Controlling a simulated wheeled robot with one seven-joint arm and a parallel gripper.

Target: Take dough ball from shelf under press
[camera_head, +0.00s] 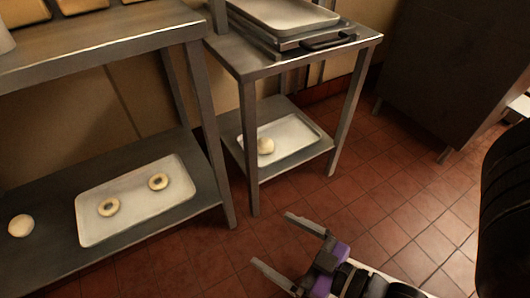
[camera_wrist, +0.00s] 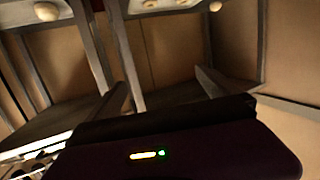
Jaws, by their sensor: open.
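A pale dough ball (camera_head: 265,146) rests on a white tray (camera_head: 300,128) on the low shelf (camera_head: 228,124) of the small metal table, below the press (camera_head: 300,37). A ball on a tray also shows at the top left of the wrist view (camera_wrist: 46,11), which looks upside down. My gripper (camera_head: 287,246) is open and empty, over the tiled floor in front of the small table. It is apart from the ball.
A larger table stands at left; its lower shelf (camera_head: 30,262) holds a tray (camera_head: 135,188) with two dough rings and another dough ball (camera_head: 21,225). The small table's front legs (camera_head: 249,150) flank the shelf opening. A dark cabinet (camera_head: 455,70) stands at right. Floor between is clear.

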